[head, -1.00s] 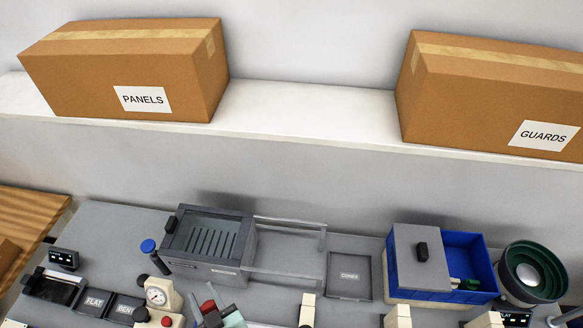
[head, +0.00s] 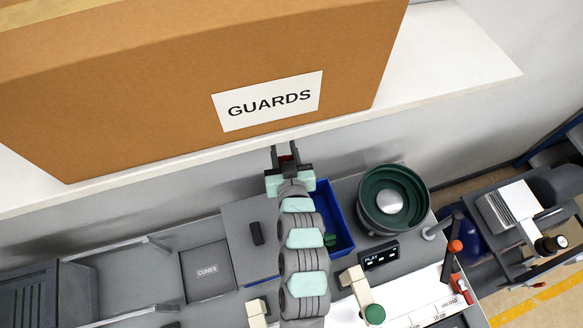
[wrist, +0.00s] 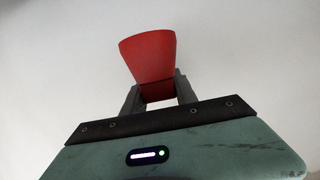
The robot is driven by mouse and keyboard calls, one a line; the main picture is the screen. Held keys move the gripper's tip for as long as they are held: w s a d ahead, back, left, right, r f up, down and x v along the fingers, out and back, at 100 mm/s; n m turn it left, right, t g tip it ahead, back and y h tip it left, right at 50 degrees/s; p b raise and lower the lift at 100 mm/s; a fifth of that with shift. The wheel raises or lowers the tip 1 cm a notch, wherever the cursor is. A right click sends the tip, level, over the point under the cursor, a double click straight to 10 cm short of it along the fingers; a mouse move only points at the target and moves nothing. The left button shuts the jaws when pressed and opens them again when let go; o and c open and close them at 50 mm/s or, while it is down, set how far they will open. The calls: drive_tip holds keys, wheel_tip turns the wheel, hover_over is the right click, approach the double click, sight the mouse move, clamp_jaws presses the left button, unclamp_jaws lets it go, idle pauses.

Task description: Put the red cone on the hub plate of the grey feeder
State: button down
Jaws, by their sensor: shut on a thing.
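My gripper (head: 285,153) is at the end of my raised arm in the head view, in front of the wall below the GUARDS box. It is shut on the red cone (wrist: 148,55), which the wrist view shows between the two fingers, its wider end away from the gripper. In the head view only a little red shows between the fingers. A round feeder bowl (head: 368,212) stands right of my arm, with a dark grey-green outside, a green inside and a pale round hub plate (head: 390,201) in its middle. The hub plate looks bare. I see no other bowl.
The blue bin (head: 343,222) with a grey lid (head: 250,228) is partly behind my arm. A GUARDS box (head: 180,90) sits on the shelf above. A CONES tray (head: 207,272), a PLAY panel (head: 378,256) and a red-knobbed lever (head: 454,247) are nearby.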

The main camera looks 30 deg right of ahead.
drive_tip(key=s+d+m+g+h+b, duration=0.25)
drive_tip(key=s+d, duration=0.35)
drive_tip(key=d, duration=0.4)
drive_tip(key=s+d+f+m+g+h+b, duration=0.15)
drive_tip(key=s+d+b, duration=0.35)
drive_tip(key=d, duration=0.6)
drive_tip(key=s+d+m+g+h+b, duration=0.2)
drive_tip(key=s+d+m+h+b, duration=0.1)
drive_tip(key=s+d, duration=0.6)
drive_tip(key=f, duration=0.5)
drive_tip(key=f+p, duration=0.1)
drive_tip(key=f, duration=0.4)
drive_tip(key=w+d+f+p, duration=0.1)
drive_tip(key=f, duration=0.4)
drive_tip(key=shift+w+f, duration=0.1)
drive_tip(key=shift+f, duration=0.15)
drive_tip(key=shift+f+p, duration=0.35)
drive_tip(key=shift+f, duration=1.5)
drive_tip(key=shift+f, duration=0.2)
drive_tip(key=c, duration=1)
unclamp_jaws()
drive_tip(key=shift+o, duration=0.2)
drive_tip(key=shift+r, duration=0.1)
